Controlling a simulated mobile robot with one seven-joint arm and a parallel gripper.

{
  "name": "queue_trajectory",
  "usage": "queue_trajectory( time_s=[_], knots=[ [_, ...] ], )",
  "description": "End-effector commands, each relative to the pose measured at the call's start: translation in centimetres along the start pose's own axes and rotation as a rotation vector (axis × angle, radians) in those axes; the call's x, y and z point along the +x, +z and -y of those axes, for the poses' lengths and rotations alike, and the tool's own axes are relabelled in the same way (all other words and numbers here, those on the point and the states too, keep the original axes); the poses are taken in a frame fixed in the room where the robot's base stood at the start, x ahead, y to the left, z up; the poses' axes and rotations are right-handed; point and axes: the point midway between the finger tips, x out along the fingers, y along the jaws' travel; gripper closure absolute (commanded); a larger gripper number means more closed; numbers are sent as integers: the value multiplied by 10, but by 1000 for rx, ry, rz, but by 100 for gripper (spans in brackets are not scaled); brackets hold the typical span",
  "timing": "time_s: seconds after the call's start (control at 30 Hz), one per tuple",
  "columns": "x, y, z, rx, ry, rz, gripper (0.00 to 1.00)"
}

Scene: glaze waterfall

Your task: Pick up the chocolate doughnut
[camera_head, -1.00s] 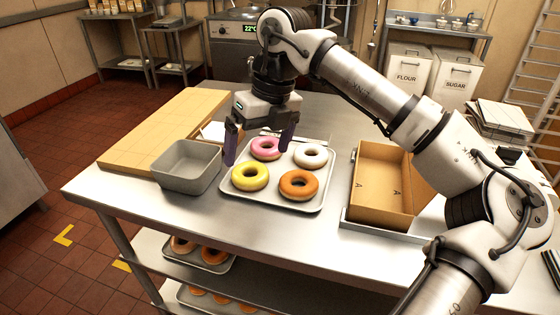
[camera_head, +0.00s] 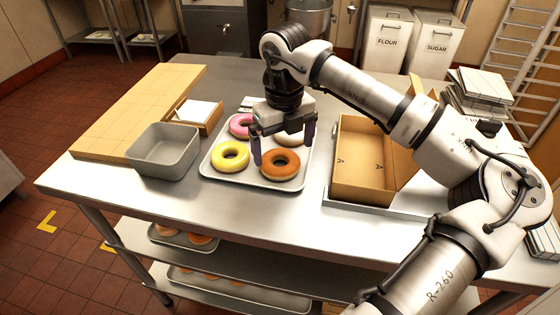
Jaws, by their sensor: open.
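The chocolate doughnut (camera_head: 280,165), orange-brown with a glazed ring, lies at the near right of a metal tray (camera_head: 228,178) on the steel table. A yellow doughnut (camera_head: 230,157) lies to its left. A pink doughnut (camera_head: 240,125) lies at the far left. A white doughnut (camera_head: 288,139) lies at the far right, partly hidden by my gripper. My gripper (camera_head: 283,147) is open and empty, pointing down over the chocolate doughnut's far side, its purple fingers spread to left and right. I cannot tell its exact height or whether a finger touches the tray.
A grey bin (camera_head: 163,152) stands left of the tray, beside a wooden board (camera_head: 120,125). An open cardboard box (camera_head: 362,165) stands to the right. The table front (camera_head: 200,200) is clear. More doughnut trays sit on the shelf below.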

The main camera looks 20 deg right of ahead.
Motion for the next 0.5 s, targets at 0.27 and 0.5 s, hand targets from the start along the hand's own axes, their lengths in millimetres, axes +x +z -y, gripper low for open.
queue_trajectory(
  time_s=[0.27, 0.5],
  knots=[
    [38, 4, -5, -1, 4, -2, 0],
    [45, 4, -5, -1, 1, 0, 0]
  ],
)
